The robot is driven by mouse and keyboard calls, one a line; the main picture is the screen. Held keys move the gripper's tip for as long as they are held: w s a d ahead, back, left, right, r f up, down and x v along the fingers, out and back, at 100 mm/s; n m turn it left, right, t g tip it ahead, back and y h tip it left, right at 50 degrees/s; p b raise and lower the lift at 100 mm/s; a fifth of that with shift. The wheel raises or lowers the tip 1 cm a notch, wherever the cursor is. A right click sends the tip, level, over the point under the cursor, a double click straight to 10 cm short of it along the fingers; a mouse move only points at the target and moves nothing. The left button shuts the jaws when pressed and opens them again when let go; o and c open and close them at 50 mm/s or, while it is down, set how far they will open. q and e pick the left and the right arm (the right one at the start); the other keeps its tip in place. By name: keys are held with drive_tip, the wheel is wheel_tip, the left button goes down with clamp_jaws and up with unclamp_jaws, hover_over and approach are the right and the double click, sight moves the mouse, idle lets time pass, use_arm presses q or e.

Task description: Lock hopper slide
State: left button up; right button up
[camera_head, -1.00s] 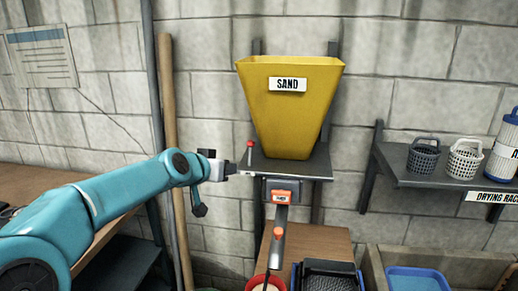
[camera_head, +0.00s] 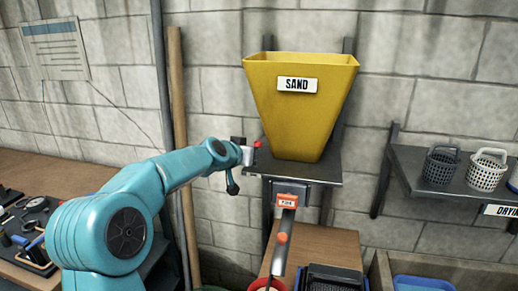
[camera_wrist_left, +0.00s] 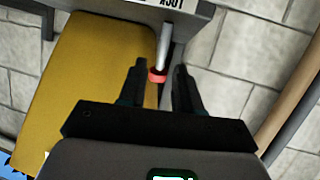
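A yellow hopper labelled SAND (camera_head: 300,110) stands on a grey wall shelf (camera_head: 318,172). A small red-tipped pin (camera_head: 258,144) stands at the shelf's left edge. In the left wrist view its metal rod and red end (camera_wrist_left: 157,76) show between my fingers. My left gripper (camera_head: 252,155) is close beside the pin at the shelf edge. In the wrist view its two dark fingers (camera_wrist_left: 159,66) are apart, with gaps either side of the red end. Below the shelf hangs a grey bar with an orange-framed label (camera_head: 288,201) and an orange knob (camera_head: 282,238). My right gripper is out of view.
A wooden pole (camera_head: 180,130) and grey post stand behind my left arm. A wooden bench (camera_head: 335,247) and black tray (camera_head: 332,278) lie below. A workbench with tools (camera_head: 30,235) is at left.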

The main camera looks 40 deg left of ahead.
use_arm(q)
drive_tip(key=p+x, duration=0.1)
drive_tip(key=x, duration=0.3)
drive_tip(key=shift+w+a, duration=0.1)
drive_tip(key=shift+a, duration=0.1)
drive_tip(key=shift+w+f, duration=0.2)
drive_tip(key=shift+w, duration=0.3)
drive_tip(key=shift+s+r, duration=0.1)
drive_tip(key=shift+s, duration=0.05)
